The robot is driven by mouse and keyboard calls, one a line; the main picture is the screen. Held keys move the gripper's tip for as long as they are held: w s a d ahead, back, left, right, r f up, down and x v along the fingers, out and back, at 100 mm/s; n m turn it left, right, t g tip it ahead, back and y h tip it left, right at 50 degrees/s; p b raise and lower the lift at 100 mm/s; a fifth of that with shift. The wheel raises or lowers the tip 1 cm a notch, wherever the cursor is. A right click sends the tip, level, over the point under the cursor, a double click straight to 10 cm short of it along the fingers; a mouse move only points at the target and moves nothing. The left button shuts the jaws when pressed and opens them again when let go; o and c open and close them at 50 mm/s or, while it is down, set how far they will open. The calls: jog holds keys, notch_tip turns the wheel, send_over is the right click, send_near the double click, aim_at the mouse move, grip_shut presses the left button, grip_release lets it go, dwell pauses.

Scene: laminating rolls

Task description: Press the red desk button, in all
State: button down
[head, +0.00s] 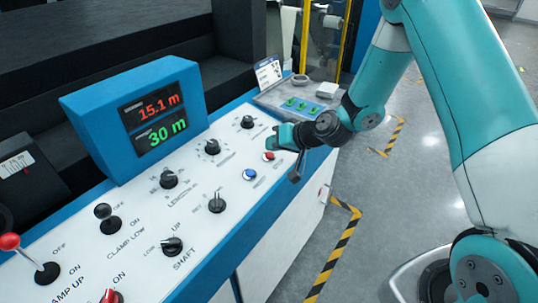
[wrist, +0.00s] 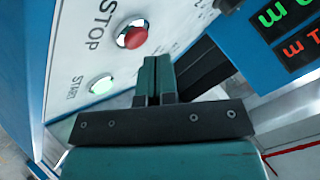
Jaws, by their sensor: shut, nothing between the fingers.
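The red desk button (head: 269,156) sits on the sloped white control panel (head: 225,150), beside a blue button (head: 250,174). In the wrist view the red button (wrist: 133,37) is a round cap by the word STOP. My gripper (head: 276,140) is over the panel's right part, just beyond the red button in the head view. In the wrist view its fingers (wrist: 152,62) are together and empty, their tips close to the red button. I cannot tell whether they touch it. A lit green button (wrist: 102,85) marked START shows left of the fingers; in the head view my gripper appears to hide it.
Black knobs (head: 212,147) and levers line the panel. A blue display box (head: 130,110) showing 15.1 m and 30 m stands behind them. The floor right of the desk has yellow-black tape (head: 335,255).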

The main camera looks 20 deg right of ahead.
jog(key=shift+w+f+b, duration=0.1)
jog(key=shift+f+b, duration=0.3)
jog(key=shift+a+f+b, duration=0.1)
jog(key=shift+f+b, duration=0.25)
dwell(0.5)
jog(key=shift+r, duration=0.15)
jog(key=shift+r+p, duration=0.4)
jog(key=shift+r, duration=0.25)
jog(key=shift+r, duration=0.1)
jog(key=r+p, duration=0.2)
jog(key=r, duration=0.1)
jog(key=s+r+p, duration=0.1)
jog(key=shift+d+r, duration=0.35)
jog(key=shift+a+r, duration=0.1)
dwell(0.7)
